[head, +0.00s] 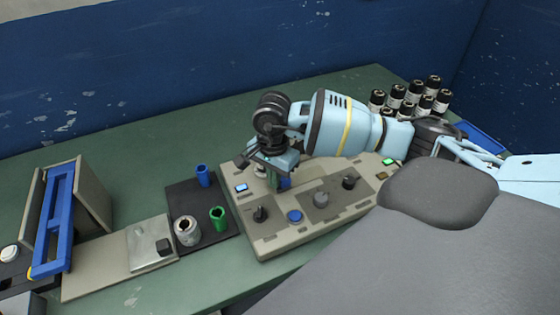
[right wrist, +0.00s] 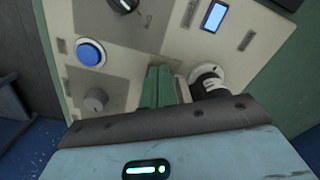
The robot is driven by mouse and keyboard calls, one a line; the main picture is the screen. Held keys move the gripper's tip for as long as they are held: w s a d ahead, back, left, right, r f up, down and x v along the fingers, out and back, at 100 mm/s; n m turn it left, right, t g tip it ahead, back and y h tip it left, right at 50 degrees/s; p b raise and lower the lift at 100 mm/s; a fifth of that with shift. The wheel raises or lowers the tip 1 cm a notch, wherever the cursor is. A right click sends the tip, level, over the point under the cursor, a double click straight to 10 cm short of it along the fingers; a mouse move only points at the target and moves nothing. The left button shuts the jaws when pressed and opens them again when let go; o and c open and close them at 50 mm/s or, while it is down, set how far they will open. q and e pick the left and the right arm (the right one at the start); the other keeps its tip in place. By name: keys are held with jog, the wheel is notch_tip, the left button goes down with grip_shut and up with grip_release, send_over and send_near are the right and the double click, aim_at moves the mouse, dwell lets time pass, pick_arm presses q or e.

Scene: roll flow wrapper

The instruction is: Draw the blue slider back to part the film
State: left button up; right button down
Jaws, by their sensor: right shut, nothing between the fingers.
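A tall blue frame (head: 57,218) with a yellow mark at its lower end stands by beige plates at the far left. It is the largest blue part here; I cannot tell whether it is the blue slider. A clear sheet (head: 148,240), perhaps the film, lies on the beige plate to its right, with a small black block (head: 165,247) at its edge. My right gripper (head: 277,183) is shut and empty, pointing down at the beige control panel (head: 285,242), far from the blue frame. In the right wrist view its green fingers (right wrist: 158,88) lie together beside a black-and-white dial (right wrist: 207,80). My left gripper is not in view.
The panel carries a blue button (head: 295,215), a grey knob (head: 321,199) and black knobs. A black mat (head: 184,202) holds a blue cup (head: 203,175), a green cup (head: 218,217) and a metal ring (head: 187,230). Several black-and-white jars (head: 411,95) stand at back right.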

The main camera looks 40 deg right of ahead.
jog(key=shift+s+d, duration=0.25)
jog(key=shift+d, duration=0.7)
jog(key=shift+s+d, duration=0.2)
jog(key=shift+d, duration=0.7)
jog(key=shift+s+d, duration=0.25)
jog(key=shift+d, duration=0.7)
jog(key=shift+s+d+b, duration=0.15)
jog(key=shift+s+d, duration=0.1)
jog(key=shift+d, duration=0.75)
jog(key=shift+s+d+b, duration=0.15)
jog(key=shift+s+d, duration=0.1)
jog(key=shift+d, duration=0.7)
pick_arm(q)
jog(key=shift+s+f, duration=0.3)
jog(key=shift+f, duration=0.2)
pick_arm(e)
jog(key=shift+a, duration=0.15)
jog(key=shift+w+a, duration=0.2)
jog(key=shift+a, duration=0.3)
